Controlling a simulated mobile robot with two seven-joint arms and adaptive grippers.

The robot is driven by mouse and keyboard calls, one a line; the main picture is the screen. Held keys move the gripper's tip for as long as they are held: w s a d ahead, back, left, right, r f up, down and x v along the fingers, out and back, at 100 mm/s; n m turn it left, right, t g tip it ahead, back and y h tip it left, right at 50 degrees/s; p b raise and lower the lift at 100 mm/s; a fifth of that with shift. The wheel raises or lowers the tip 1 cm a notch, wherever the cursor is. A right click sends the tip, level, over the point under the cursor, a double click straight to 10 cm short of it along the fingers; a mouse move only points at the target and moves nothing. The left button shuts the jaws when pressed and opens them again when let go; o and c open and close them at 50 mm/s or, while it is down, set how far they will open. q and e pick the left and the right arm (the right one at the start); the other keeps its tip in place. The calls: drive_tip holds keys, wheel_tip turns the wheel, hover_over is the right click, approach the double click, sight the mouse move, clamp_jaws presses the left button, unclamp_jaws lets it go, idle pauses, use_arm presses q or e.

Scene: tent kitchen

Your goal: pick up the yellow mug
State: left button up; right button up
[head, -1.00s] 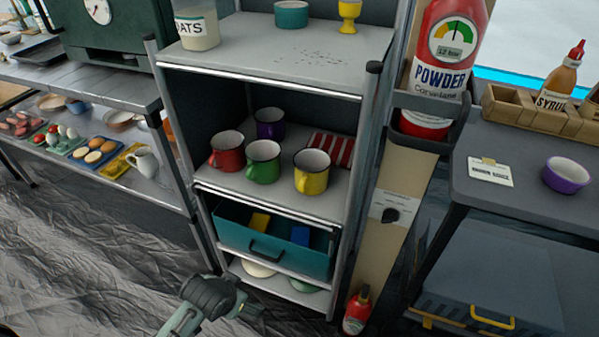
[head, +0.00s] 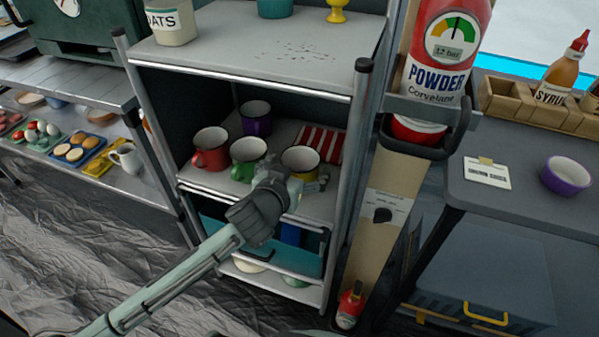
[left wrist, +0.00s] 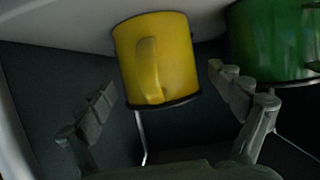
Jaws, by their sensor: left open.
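The yellow mug (head: 302,157) stands on the middle shelf (head: 225,183) of the rack, the rightmost of the mugs there. Its lower part is hidden behind my left gripper (head: 296,182) in the head view. In the left wrist view the yellow mug (left wrist: 165,60) appears between the two spread fingers of the left gripper (left wrist: 162,84), with its handle towards the camera. The fingers are open, with visible room on both sides of the mug; I cannot tell how far they reach along it. My right gripper is not in view.
A green mug (head: 248,152) stands close to the left of the yellow one, and shows in the left wrist view (left wrist: 275,42). A red mug (head: 211,147), a purple mug (head: 256,117) and a striped red cloth (head: 322,142) share the shelf. A rack post (head: 352,150) stands at right.

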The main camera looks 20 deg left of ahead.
use_arm(q)
drive_tip(key=shift+w+f, duration=0.2)
drive_tip(key=shift+w, duration=0.2)
drive_tip(key=c, duration=1.3)
drive_tip(key=shift+c, duration=0.2)
